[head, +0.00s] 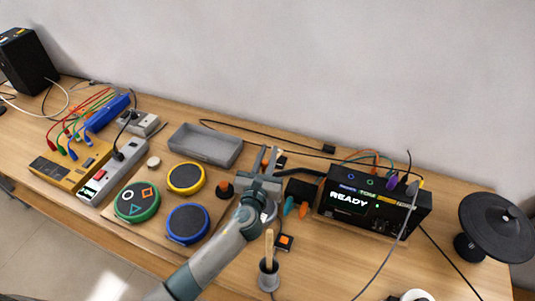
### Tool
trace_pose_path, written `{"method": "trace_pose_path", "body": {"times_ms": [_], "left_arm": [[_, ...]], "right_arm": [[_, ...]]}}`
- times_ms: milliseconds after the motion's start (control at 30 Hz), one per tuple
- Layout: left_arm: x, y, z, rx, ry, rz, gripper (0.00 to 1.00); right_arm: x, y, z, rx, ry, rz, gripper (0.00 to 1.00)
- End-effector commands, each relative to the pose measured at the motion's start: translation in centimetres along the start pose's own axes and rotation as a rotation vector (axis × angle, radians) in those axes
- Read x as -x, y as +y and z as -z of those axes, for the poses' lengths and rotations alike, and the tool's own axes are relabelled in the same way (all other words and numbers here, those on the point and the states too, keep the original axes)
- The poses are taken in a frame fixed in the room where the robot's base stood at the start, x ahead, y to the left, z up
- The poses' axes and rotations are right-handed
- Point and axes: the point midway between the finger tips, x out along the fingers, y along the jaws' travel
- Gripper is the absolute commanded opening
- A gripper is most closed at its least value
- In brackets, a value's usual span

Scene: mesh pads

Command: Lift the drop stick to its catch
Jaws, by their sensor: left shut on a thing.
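My left gripper (267,170) reaches in from the bottom over the middle of the table, behind the cup with the wooden stick. It is shut on a slim piece, which I take to be the drop stick (275,158). The fingers and wrist hide most of this piece, and its lower end is hard to make out. I cannot pick out the catch for sure in this view. My right gripper is not in view.
Green (137,202), yellow (185,177) and blue (188,223) pads lie left of my arm. A grey tray (205,146) is behind them. A black box (372,207) reading READY and a round black pad (496,226) stand right. A cup (268,274) stands in front.

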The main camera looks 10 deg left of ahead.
Motion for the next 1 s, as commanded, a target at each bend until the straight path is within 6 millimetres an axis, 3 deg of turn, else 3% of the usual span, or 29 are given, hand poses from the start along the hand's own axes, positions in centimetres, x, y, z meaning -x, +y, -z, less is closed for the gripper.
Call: {"method": "trace_pose_path", "body": {"times_ms": [633,667,733,1000], "left_arm": [[0.04,-0.11,0.34,0.002,0.006,0.002,0.00],[0.04,-0.11,0.35,0.003,0.006,0.002,0.21],[0.04,-0.13,0.34,0.002,0.006,0.002,0.37],[0.04,-0.12,0.30,0.002,0.005,0.002,0.37]], "right_arm": [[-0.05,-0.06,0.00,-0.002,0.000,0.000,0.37],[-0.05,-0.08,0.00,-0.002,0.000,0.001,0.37],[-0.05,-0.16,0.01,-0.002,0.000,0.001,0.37],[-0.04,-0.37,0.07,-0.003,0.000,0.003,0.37]]}}
